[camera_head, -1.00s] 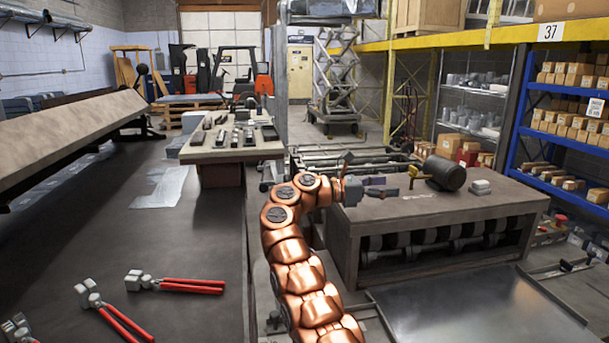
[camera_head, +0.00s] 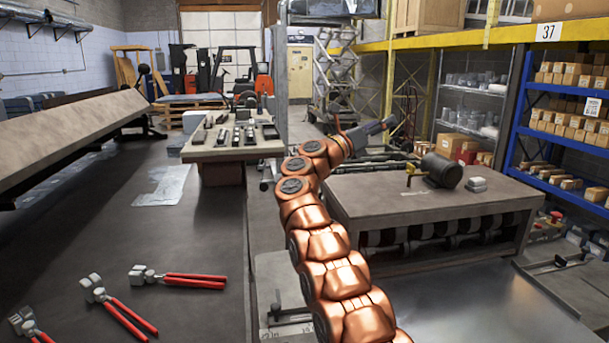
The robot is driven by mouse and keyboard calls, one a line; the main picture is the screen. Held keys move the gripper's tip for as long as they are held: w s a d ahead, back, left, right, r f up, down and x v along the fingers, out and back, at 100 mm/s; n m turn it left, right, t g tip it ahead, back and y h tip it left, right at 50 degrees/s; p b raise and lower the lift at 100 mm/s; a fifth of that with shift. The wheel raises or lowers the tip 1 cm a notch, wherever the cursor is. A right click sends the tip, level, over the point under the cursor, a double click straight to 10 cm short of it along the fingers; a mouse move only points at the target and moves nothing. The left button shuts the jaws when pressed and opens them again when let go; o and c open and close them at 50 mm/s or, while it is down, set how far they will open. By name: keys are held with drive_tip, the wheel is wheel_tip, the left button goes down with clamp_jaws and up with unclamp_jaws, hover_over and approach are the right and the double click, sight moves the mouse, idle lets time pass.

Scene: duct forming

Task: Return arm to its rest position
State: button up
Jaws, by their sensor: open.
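My copper-coloured arm rises from the lower right of the middle and bends right at its top. My gripper (camera_head: 391,122) is at the end of the arm, raised in the air in front of the far workbench's back edge. It points to the right and a little up. Its jaws look small from here, and nothing shows between them. The workbench (camera_head: 365,200) below it carries a dark cylinder (camera_head: 441,170), a small yellow-handled tool (camera_head: 411,172) and a small pale block (camera_head: 476,185). My gripper touches none of these.
Red-handled tools (camera_head: 180,279) lie on the dark table (camera_head: 190,235) at the left. A smaller table (camera_head: 205,153) with several dark tools stands behind. Blue shelving (camera_head: 525,125) with boxes stands at the right. A long beam-like machine (camera_head: 70,115) is at the far left.

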drive_tip(key=w+a+r+n+t+y, duration=0.1)
drive_tip(key=a+r+n+t+y, duration=0.5)
drive_tip(key=n, duration=0.5)
drive_tip(key=w+a+r+n+t+y, duration=0.25)
drive_tip(key=n+t+y, duration=0.25)
drive_tip(key=n+y, duration=0.4)
drive_tip(key=s+a+f+n+g+y, duration=0.3)
drive_tip(key=s+f+n+y, duration=0.1)
drive_tip(key=s+f+n, duration=0.25)
drive_tip(key=s+a+f+n+g+y, duration=0.3)
drive_tip(key=s+f+n, duration=0.25)
drive_tip(key=n, duration=0.25)
drive_tip(key=s+d+f+n+g, duration=0.25)
drive_tip(key=s+f+g, duration=0.25)
drive_tip(key=s+f, duration=0.65)
drive_tip(key=s+d+f+n+g, duration=0.2)
drive_tip(key=s+f+n+g, duration=0.25)
drive_tip(key=s+f, duration=0.7)
drive_tip(key=s+d+f+g+h, duration=0.1)
drive_tip(key=s+d+f+g, duration=0.1)
drive_tip(key=s, duration=0.8)
drive_tip(key=s+d+f+n+g+h, duration=0.1)
drive_tip(key=s+d+f+g, duration=0.2)
drive_tip(key=s, duration=0.8)
drive_tip(key=s+d+f+n+g+h, duration=0.1)
drive_tip(key=s+d+f+g, duration=0.2)
drive_tip(key=s, duration=0.8)
drive_tip(key=shift+d, duration=0.15)
drive_tip(key=shift+n, duration=0.25)
